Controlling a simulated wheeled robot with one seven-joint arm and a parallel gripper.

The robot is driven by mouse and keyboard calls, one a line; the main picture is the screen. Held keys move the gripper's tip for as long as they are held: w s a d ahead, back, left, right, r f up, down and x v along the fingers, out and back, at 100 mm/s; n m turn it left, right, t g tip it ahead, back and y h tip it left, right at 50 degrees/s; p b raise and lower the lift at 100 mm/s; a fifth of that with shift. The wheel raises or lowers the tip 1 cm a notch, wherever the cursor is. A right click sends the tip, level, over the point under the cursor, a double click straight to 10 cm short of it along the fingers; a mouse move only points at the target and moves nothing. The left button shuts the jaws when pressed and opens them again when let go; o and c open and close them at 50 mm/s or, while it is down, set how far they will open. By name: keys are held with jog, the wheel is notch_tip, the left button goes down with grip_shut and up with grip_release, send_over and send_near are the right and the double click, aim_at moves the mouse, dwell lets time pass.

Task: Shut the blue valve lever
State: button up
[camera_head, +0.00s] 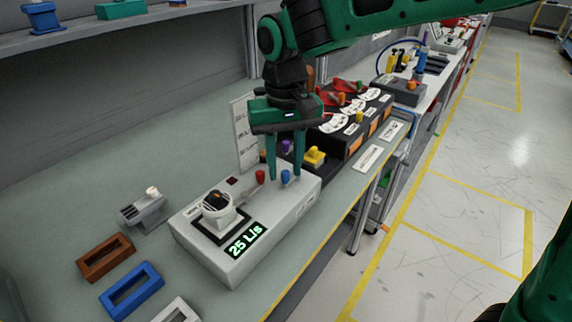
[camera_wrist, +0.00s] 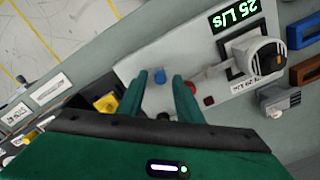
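A white valve box (camera_head: 250,255) stands on the bench, with a round white valve body (camera_head: 219,214) and a lit display reading 25 L/s (camera_head: 245,241). A small blue knob (camera_head: 285,177) and a red knob (camera_head: 260,176) are near the box's far end. My gripper (camera_head: 284,181) points down over the blue knob, with its fingers apart on either side of it. In the wrist view the blue knob (camera_wrist: 159,76) shows between the fingertips, and the red knob (camera_wrist: 190,88) is by the right finger. I cannot tell whether the fingers touch the blue knob.
A dark panel with red levers (camera_head: 350,125) and a yellow button (camera_head: 315,157) stand just beyond the box. A grey switch block (camera_head: 145,212), a brown frame (camera_head: 106,257) and a blue frame (camera_head: 131,290) lie at left.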

aim_at(285, 171)
dwell(0.3)
notch_tip(285, 171, up, 11)
jog(key=shift+f, duration=0.15)
dwell(0.3)
jog(key=s+d+f+m, duration=0.1)
jog(key=d+f+m, duration=0.15)
jog(key=d, duration=1.05)
jog(key=s+d+f+m, duration=0.2)
jog(key=d+f, duration=0.1)
jog(key=d, duration=1)
jog(key=s+d+f+m, duration=0.2)
jog(key=s+d+f, duration=0.2)
jog(key=s+d, duration=0.3)
jog(key=s+d+f+m, duration=0.3)
jog(key=s+d+f, duration=0.2)
jog(key=s, duration=0.5)
jog(key=d, duration=0.2)
jog(key=shift+d+f, duration=0.2)
jog(key=shift+d, duration=0.2)
